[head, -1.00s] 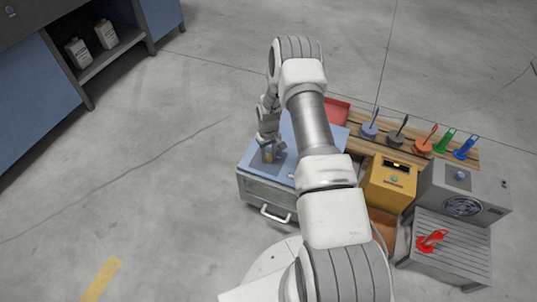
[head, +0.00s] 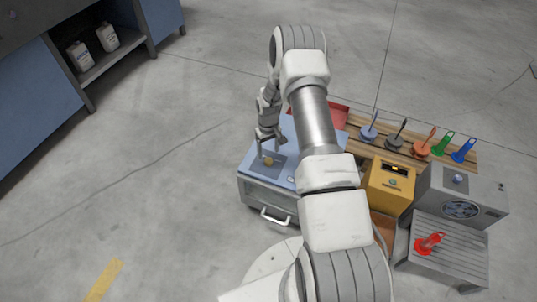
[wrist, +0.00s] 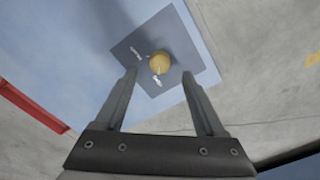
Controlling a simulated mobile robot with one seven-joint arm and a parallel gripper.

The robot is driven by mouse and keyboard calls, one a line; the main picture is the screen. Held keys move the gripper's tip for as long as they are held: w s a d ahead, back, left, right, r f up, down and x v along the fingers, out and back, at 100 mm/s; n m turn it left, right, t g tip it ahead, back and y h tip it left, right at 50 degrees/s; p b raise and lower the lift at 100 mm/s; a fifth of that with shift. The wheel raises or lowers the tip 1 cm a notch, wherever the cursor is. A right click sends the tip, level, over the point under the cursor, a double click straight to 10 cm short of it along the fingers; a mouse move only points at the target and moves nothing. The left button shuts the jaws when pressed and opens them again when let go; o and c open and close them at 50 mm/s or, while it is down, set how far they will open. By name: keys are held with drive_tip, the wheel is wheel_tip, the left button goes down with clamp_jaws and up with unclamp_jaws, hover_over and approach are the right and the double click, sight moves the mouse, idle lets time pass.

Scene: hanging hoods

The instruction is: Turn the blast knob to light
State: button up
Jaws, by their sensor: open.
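A yellow round knob (head: 269,160) sits on a dark square plate on top of the blue cabinet (head: 256,185). It also shows in the wrist view (wrist: 159,62), with small white marks beside it on the plate (wrist: 180,90) that are too small to read. My gripper (head: 268,146) is above the knob and apart from it. In the wrist view my gripper (wrist: 160,74) is open, its two fingers spread either side of the line to the knob, with nothing between them. I cannot tell which mark the knob points to.
Right of my arm stand a yellow box (head: 391,187) and a grey fan box (head: 464,195) with a blue knob on top. A wooden rack (head: 365,144) holds several coloured tools behind them. A red tool (head: 430,243) lies on a slatted grey table. Floor left of the cabinet is clear.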

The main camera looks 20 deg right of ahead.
wheel_tip(320, 180, up, 12)
drive_tip(key=p, duration=0.3)
drive_tip(key=shift+r, duration=0.25)
wheel_tip(320, 180, up, 16)
drive_tip(key=t, duration=0.1)
hover_over(268, 160)
drive_tip(key=s+a, duration=0.1)
drive_tip(key=a, duration=0.1)
drive_tip(key=s+a+r+t, duration=0.1)
drive_tip(key=s+a+r, duration=0.15)
drive_tip(key=r, duration=0.35)
drive_tip(key=s+a+r+t, duration=0.1)
drive_tip(key=s+r, duration=0.3)
drive_tip(key=r, duration=0.3)
drive_tip(key=s+a+r+m+t, duration=0.1)
drive_tip(key=s+a+r, duration=0.3)
drive_tip(key=s, duration=0.7)
drive_tip(key=s+a+r+t, duration=0.2)
drive_tip(key=s+r, duration=0.4)
drive_tip(key=s, duration=0.5)
wheel_tip(268, 160, up, 22)
drive_tip(key=p, duration=2.3)
drive_tip(key=shift+d+r, duration=0.2)
